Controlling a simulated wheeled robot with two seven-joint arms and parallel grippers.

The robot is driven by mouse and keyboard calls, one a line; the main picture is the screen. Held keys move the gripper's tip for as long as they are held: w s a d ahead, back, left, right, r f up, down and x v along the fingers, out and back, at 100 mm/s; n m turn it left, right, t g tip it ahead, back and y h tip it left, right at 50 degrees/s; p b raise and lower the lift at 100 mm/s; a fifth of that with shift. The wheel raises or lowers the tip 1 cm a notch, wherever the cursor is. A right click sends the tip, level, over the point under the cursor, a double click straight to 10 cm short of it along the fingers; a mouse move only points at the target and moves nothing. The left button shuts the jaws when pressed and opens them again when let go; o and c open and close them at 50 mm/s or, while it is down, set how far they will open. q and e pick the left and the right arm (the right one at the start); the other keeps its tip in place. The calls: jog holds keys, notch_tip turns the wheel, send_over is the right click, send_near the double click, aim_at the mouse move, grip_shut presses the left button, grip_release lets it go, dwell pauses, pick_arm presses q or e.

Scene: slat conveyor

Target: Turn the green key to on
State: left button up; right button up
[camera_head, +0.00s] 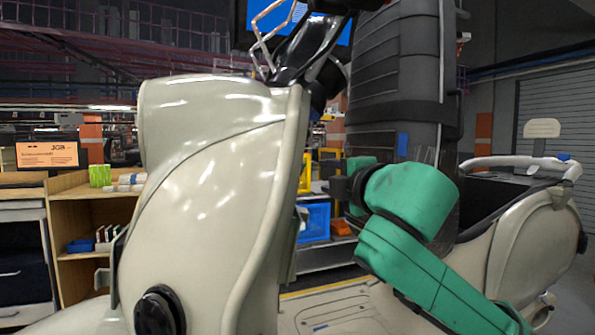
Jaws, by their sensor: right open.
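A cream scooter (205,160) fills the left and middle of the view, its front shield facing left. My right arm, in green covers, comes in from the lower right. My right gripper (338,188) is dark and small in the picture, over the space between the front shield and the seat. It is open and looks apart from the shield, with nothing seen in it. I cannot make out the green key; the shield's inner side is turned mostly away from me. My left gripper is out of view.
The handlebar (305,45) rises above the shield. A dark ribbed column (405,90) stands behind my right gripper. The scooter's seat and rear body (525,235) lie at right. A wooden shelf (90,215) and a blue bin (314,222) stand in the background.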

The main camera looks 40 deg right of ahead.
jog(key=p+x, duration=1.1)
jog(key=x, duration=0.2)
jog(key=shift+w+r+p, duration=0.25)
jog(key=shift+r+p, duration=0.15)
jog(key=shift+r, duration=0.1)
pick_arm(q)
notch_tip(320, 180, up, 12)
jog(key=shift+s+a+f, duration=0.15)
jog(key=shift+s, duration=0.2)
pick_arm(e)
grip_shut()
jog(key=shift+r, duration=0.1)
